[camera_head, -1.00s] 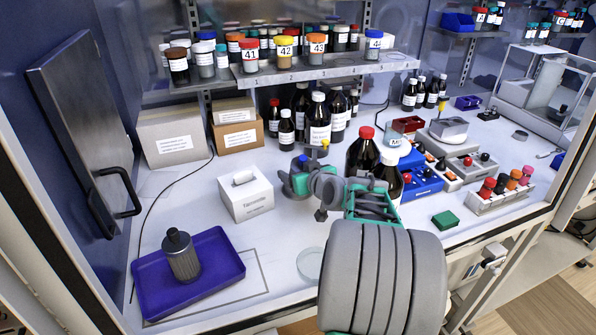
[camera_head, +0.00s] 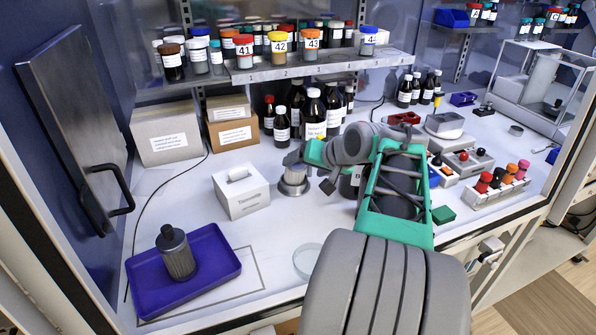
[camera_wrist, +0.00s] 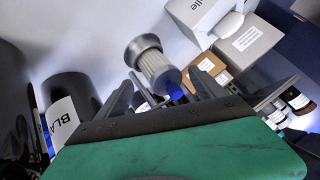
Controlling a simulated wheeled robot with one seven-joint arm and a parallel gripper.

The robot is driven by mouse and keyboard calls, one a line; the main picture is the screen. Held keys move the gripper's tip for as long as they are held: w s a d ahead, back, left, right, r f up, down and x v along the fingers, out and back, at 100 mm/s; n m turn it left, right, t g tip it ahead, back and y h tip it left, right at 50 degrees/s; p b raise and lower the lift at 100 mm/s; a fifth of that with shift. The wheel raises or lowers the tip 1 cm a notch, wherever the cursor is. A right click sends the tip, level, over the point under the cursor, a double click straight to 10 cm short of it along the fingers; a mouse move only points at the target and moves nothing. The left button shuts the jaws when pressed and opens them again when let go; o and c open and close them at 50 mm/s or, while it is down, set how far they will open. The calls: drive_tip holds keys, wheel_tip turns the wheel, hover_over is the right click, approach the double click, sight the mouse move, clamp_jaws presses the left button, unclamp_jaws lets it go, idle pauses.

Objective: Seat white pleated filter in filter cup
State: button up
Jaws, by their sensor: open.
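The white pleated filter (camera_wrist: 155,66) stands upright with its lower end at a round metal flanged cup (camera_wrist: 139,47) on the bench. I cannot tell how deep it sits. A blue part (camera_wrist: 174,90) shows at its near end, between the fingers. In the head view the metal cup (camera_head: 293,186) shows below my gripper (camera_head: 297,163), which hides most of the filter. In the wrist view my gripper (camera_wrist: 163,80) is open, with one dark finger on each side of the filter and visible gaps.
A tissue box (camera_head: 240,190) stands just left of the cup. A purple tray (camera_head: 222,272) holds a grey ribbed cartridge (camera_head: 177,256). Brown bottles (camera_head: 314,113) stand behind, and a dark labelled bottle (camera_wrist: 70,100) is close to my gripper. The bench front left is partly clear.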

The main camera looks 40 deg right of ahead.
drive_tip(key=m+g, duration=0.1)
drive_tip(key=w+m+g, duration=0.1)
drive_tip(key=m, duration=0.1)
drive_tip(key=w+r+m+g, duration=0.1)
drive_tip(key=shift+d+m, duration=0.4)
drive_tip(key=m+g, duration=0.1)
drive_tip(key=m, duration=0.2)
drive_tip(key=w+r+m+g, duration=0.1)
drive_tip(key=shift+d+m+g, duration=0.3)
drive_tip(key=shift+m, duration=0.1)
drive_tip(key=shift+f+m, duration=0.15)
drive_tip(key=shift+m, duration=0.15)
drive_tip(key=x, duration=0.5)
drive_tip(key=b+x, duration=0.1)
drive_tip(key=x, duration=0.1)
drive_tip(key=shift+w+a, duration=0.2)
drive_tip(key=shift+w, duration=0.15)
drive_tip(key=shift+c, duration=0.2)
